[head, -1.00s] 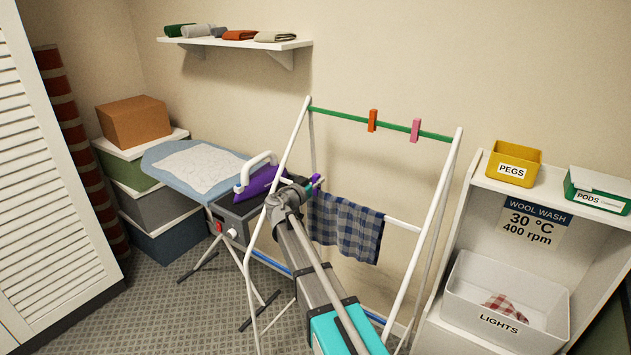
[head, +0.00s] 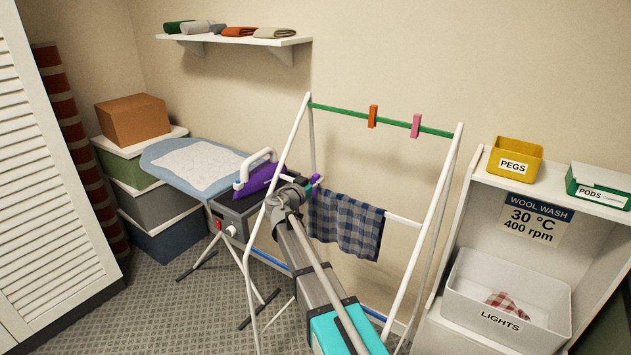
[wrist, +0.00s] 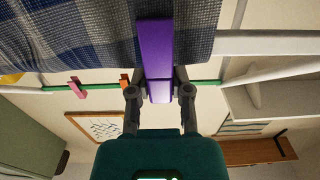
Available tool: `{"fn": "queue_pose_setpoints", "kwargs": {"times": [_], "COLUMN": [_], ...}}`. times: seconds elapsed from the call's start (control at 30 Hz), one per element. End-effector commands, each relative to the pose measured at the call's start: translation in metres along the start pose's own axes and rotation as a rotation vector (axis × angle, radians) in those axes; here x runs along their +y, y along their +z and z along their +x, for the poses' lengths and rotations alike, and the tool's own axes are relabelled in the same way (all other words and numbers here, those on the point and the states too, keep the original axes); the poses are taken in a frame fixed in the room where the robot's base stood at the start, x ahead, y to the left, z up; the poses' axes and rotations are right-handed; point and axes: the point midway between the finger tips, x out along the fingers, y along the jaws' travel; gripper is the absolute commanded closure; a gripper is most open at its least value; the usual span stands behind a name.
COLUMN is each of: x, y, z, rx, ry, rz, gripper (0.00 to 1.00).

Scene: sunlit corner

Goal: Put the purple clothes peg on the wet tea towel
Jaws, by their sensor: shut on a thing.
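The purple clothes peg (wrist: 156,48) is held between the fingers of my gripper (wrist: 159,88), which is shut on it. In the wrist view the peg's far part lies in front of the tea towel (wrist: 85,30); I cannot tell whether its jaws are around the cloth. In the head view the blue-grey checked towel (head: 347,222) hangs over the white lower rail of the drying rack. My gripper (head: 310,184) is at the towel's upper left corner, with a little of the purple peg (head: 316,179) showing there.
The rack's green top line (head: 390,125) carries an orange peg (head: 372,116) and a pink peg (head: 415,126). A purple iron (head: 262,178) and an ironing board (head: 165,160) are close on the left. A yellow pegs box (head: 513,168) stands on the right-hand unit.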

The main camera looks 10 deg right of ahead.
Motion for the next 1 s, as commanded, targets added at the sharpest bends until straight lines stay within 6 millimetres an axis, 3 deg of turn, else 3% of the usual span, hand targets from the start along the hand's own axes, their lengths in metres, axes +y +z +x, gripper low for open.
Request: {"fn": "queue_pose_setpoints", "kwargs": {"times": [0.87,0.9,1.0], "x": [-0.0004,-0.0004,-0.0004], "y": [0.0078,0.0078,0.0078], "z": [-0.0004,-0.0004,-0.0004], "rx": [0.0,0.0,0.0], "ry": [-0.001,-0.001,-0.001], "rz": [0.0,0.0,0.0], "gripper": [0.93,0.68,0.5]}}
